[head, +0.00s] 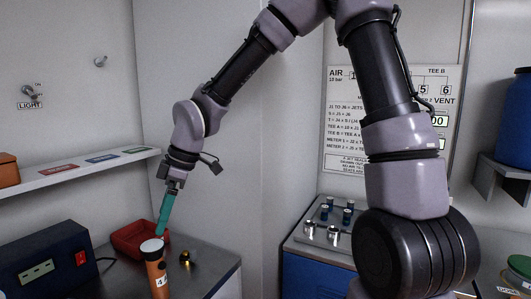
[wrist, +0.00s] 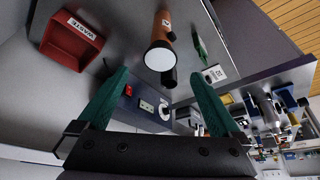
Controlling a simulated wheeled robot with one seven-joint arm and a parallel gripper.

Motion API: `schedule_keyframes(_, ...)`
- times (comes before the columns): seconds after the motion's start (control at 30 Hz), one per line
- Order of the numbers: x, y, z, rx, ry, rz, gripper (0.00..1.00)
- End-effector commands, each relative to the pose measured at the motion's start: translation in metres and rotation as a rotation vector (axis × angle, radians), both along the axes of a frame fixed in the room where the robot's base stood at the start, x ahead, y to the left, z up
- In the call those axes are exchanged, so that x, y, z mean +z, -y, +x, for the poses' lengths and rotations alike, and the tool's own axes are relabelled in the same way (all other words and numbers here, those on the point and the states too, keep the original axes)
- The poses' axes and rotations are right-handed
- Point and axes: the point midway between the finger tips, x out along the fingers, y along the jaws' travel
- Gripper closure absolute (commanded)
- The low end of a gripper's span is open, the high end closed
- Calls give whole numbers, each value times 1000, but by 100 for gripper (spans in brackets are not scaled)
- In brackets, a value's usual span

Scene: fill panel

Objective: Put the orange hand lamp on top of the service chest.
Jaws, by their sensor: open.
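The orange hand lamp (head: 156,276) stands upright on the grey worktop, with a white round lens on top and a white label on its side. In the wrist view the lamp (wrist: 164,27) shows beyond the fingertips, roughly midway between them. My gripper (head: 161,232) has teal fingers pointing down close to the lamp's top; contact cannot be told. In the wrist view my gripper (wrist: 158,78) is open and nothing shows held between its fingers. A blue chest with a grey top (head: 300,238), which looks like the service chest, stands to the right, partly hidden by my arm.
A red waste bin (head: 128,240) sits behind the lamp; it also shows in the wrist view (wrist: 70,42). A dark box with a red switch (head: 45,262) is on the left. Several fittings (head: 335,211) occupy the chest top.

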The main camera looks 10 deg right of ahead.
Motion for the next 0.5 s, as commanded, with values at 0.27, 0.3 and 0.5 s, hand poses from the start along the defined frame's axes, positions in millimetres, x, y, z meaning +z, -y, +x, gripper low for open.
schedule_keyframes(0.27,24,66,26,-306,37,-91,0)
schedule_keyframes(0.3,32,82,30,-382,43,-104,0)
schedule_keyframes(0.5,74,157,39,-769,67,-109,0)
